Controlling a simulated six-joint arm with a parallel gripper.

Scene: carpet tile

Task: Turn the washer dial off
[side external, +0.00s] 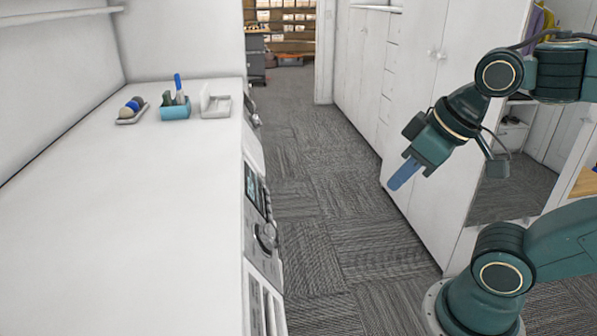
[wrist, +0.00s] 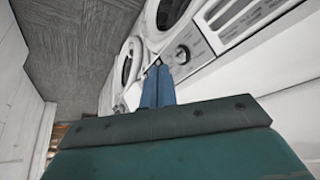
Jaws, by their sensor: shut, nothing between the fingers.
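The washer dial (side external: 266,236) is a round silver knob on the washer's front panel, below the white counter's edge in the side external view. In the wrist view the fingers (wrist: 157,72) are together and empty. My gripper is clearly apart from the dial. The dial's pointer setting is too small to read.
A long white counter (side external: 130,230) runs above the machines, holding a blue holder (side external: 175,111) and small trays at the back. A second control panel with a knob (side external: 253,120) is farther along. White cabinets (side external: 425,120) stand opposite. The carpet aisle (side external: 320,190) between is clear.

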